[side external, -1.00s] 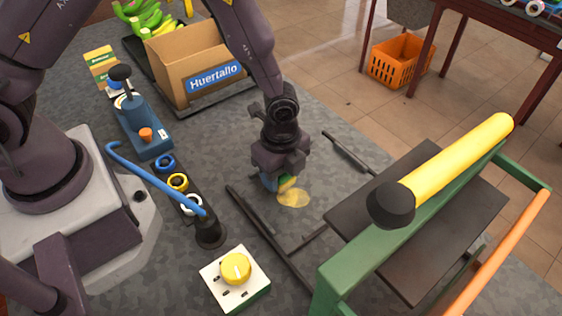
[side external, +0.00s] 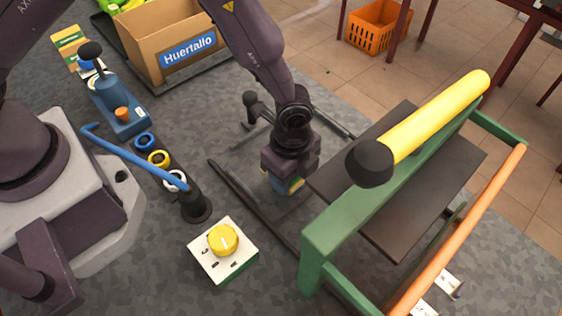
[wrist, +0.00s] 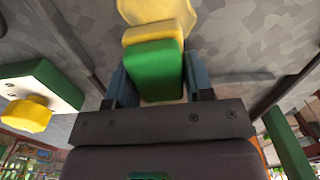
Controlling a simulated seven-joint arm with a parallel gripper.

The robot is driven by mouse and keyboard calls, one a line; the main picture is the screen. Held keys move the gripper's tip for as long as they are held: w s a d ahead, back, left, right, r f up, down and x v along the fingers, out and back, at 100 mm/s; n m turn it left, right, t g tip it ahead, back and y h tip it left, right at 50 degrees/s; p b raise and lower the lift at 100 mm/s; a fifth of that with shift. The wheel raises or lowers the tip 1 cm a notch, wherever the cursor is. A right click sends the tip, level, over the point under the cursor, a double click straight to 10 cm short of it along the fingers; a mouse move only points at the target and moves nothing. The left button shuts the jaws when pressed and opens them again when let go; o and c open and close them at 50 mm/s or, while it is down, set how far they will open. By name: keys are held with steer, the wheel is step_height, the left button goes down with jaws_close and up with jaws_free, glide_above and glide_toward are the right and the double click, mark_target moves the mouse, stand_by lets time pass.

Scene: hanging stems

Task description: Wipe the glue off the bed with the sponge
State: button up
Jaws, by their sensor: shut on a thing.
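My gripper (side external: 282,182) is shut on a sponge (side external: 297,184) with a green layer and a yellow layer. In the wrist view, the sponge (wrist: 152,68) sits between the two blue-grey fingers (wrist: 156,82), green side toward the camera. A pale yellow glue patch (wrist: 155,9) lies on the grey mottled surface (wrist: 225,30), just beyond the yellow end of the sponge. The sponge overlaps the patch in this view; I cannot tell whether they touch. In the side view the glue is hidden by my gripper.
A green frame (side external: 345,215) with a yellow roller (side external: 440,115) and dark plates stands close right of my gripper. Dark rails (side external: 245,195) lie around it. A white box with a yellow knob (side external: 222,240) is in front. A blue lever (side external: 140,162) stands left.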

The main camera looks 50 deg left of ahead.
steer(key=shift+a, duration=3.95)
steer(key=shift+w+d, duration=0.15)
steer(key=shift+d, duration=3.9)
steer(key=shift+a, duration=4)
step_height(320, 180, up, 8)
